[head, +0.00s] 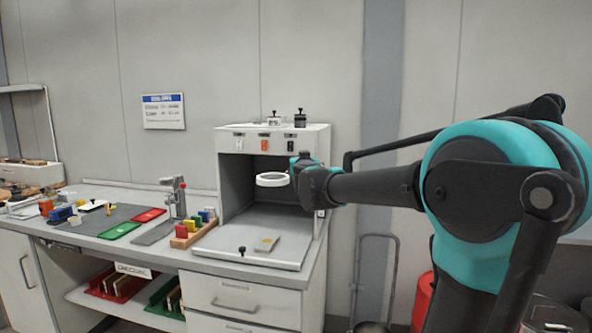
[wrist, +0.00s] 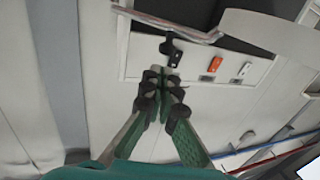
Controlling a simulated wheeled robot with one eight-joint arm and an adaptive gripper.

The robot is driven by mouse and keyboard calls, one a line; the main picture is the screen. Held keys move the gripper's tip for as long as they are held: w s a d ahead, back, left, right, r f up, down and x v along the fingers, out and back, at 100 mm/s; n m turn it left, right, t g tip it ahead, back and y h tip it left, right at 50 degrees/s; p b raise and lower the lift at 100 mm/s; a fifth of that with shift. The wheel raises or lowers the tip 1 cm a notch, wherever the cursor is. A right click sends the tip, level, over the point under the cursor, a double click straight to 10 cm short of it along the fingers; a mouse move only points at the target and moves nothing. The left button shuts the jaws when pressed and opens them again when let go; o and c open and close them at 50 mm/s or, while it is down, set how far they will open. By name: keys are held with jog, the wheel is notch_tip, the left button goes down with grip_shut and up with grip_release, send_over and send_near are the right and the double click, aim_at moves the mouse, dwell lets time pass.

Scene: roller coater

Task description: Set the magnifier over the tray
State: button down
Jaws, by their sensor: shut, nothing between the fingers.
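The magnifier, a white ring with a pale lens (head: 272,180), hangs level in front of the cabinet's dark opening. Part of a large white rounded shape, probably this magnifier, shows at the upper right of the wrist view (wrist: 275,35). A flat grey tray-like board (head: 235,240) with a raised rim and a black knob lies below it, at the cabinet's front. My gripper (head: 303,163) is just right of the ring in the head view, its fingers small and partly hidden. In the wrist view my green-and-black fingers (wrist: 160,80) are together and empty, near a small black fitting (wrist: 170,48).
The white cabinet (head: 285,135) has switches on its front and black-topped items on its roof. A small tan-and-grey plate (head: 266,243) lies on the board. Left are a wooden block rack (head: 193,232), a grey stand (head: 177,200), and red (head: 149,215) and green (head: 119,230) trays.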

jog(key=s+d+f+n+g+y, duration=0.2)
jog(key=s+d+n+g+y, duration=0.3)
jog(key=s+n+y, duration=0.35)
jog(key=w+a+f+m, duration=0.1)
jog(key=w+a+f, duration=0.1)
jog(key=w+a, duration=0.5)
jog(key=w, duration=0.3)
jog(key=shift+f+m+y, duration=0.15)
jog(key=shift+m+y, duration=0.2)
jog(key=shift+w, duration=0.1)
jog(key=x, duration=0.3)
jog(key=r+x, duration=0.1)
jog(key=shift+w+a, duration=0.15)
jog(key=shift+a, duration=0.2)
